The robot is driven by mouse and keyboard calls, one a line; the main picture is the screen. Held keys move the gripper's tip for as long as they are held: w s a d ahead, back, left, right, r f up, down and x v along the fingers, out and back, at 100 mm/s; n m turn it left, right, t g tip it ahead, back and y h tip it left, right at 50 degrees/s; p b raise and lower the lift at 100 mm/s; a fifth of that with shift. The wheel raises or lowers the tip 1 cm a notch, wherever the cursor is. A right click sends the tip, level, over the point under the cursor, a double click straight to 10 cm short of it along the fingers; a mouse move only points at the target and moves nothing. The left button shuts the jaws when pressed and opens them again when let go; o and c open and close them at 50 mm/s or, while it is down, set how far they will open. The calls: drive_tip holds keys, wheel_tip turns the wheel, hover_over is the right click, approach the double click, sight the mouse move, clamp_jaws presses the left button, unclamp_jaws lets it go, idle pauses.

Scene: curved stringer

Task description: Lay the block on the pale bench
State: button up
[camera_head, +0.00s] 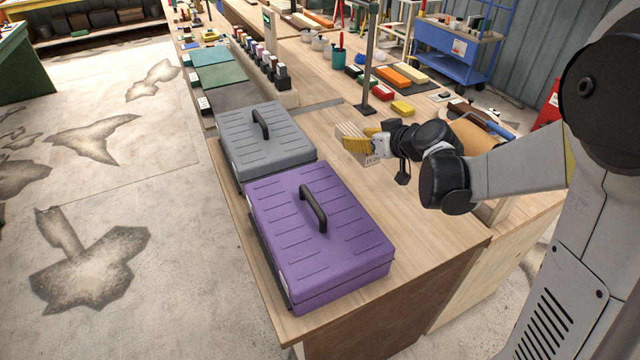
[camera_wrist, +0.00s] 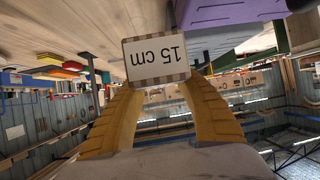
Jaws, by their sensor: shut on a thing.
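The block (camera_wrist: 157,58) is pale with a striped edge and a white label reading "15 cm", upside down in the wrist view. My gripper (camera_wrist: 158,80) has its two yellow fingers closed on the block from both sides. In the head view my gripper (camera_head: 361,146) is over the right middle of the pale wooden bench (camera_head: 425,225).
A purple case (camera_head: 318,240) and a grey case (camera_head: 264,140) stand on the bench left of my gripper. A thin post (camera_head: 369,60) rises behind it. Coloured blocks (camera_head: 395,78) lie farther back. Bare bench top shows right of the purple case.

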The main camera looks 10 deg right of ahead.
drive_tip(key=shift+w+d+f, duration=0.35)
drive_tip(key=shift+w+d, duration=0.45)
drive_tip(key=shift+d, duration=0.05)
drive_tip(key=d+f, duration=0.5)
drive_tip(key=f, duration=0.1)
drive_tip(key=b, duration=0.4)
hover_over(342, 174)
drive_tip(key=s+a, duration=0.1)
drive_tip(key=s, duration=0.3)
drive_tip(key=f, duration=0.6)
drive_tip(key=shift+s+f, duration=0.1)
drive_tip(key=shift+s, duration=0.1)
drive_tip(key=shift+f+b, duration=1.2)
drive_tip(key=shift+f, duration=0.75)
drive_tip(key=shift+f, duration=0.15)
drive_tip(key=o, duration=1)
drive_tip(key=shift+c, duration=0.2)
